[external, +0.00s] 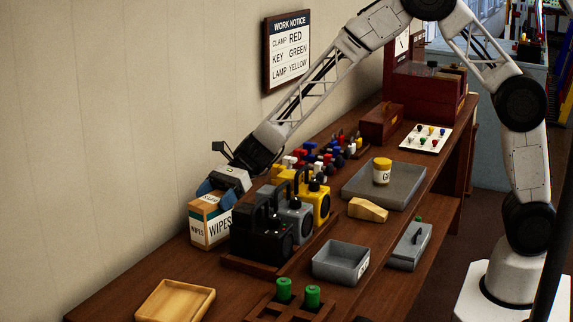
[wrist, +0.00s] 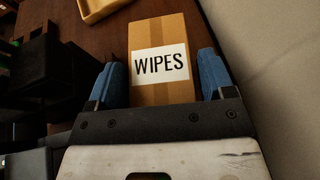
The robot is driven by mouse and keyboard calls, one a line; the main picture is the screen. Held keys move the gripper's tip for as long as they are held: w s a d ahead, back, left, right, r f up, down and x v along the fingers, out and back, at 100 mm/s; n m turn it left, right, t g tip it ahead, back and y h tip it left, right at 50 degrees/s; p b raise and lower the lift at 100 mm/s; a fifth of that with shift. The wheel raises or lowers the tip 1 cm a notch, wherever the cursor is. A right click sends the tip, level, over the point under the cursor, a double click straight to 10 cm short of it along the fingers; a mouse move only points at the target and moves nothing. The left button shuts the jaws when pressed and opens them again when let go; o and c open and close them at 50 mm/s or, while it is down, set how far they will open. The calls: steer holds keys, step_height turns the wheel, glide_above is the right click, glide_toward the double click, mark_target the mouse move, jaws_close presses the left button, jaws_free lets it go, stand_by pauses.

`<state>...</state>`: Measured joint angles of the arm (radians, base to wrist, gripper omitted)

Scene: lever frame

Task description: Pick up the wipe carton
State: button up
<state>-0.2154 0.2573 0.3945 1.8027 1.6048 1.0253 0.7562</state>
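The wipe carton (external: 210,221) is a brown box with white "WIPES" labels, standing on the wooden table by the wall. The wrist view shows the carton (wrist: 158,62) between two blue fingers. My gripper (external: 220,194) is at the top of the carton, with its fingers down on either side of it. In the wrist view my gripper (wrist: 165,84) has its fingers apart, with a small gap visible beside the carton. Whether a finger touches the carton cannot be told. The carton's base appears to rest on the table.
Black, grey and yellow lantern-like units (external: 262,234) stand on a rack close to the right of the carton. A shallow wooden tray (external: 175,301) lies in front. The wall (external: 100,130) is close behind. A grey bin (external: 341,262) stands farther right.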

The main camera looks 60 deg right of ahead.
steer(key=c, duration=1)
steer(key=shift+r, duration=0.15)
steer(key=shift+r, duration=4.9)
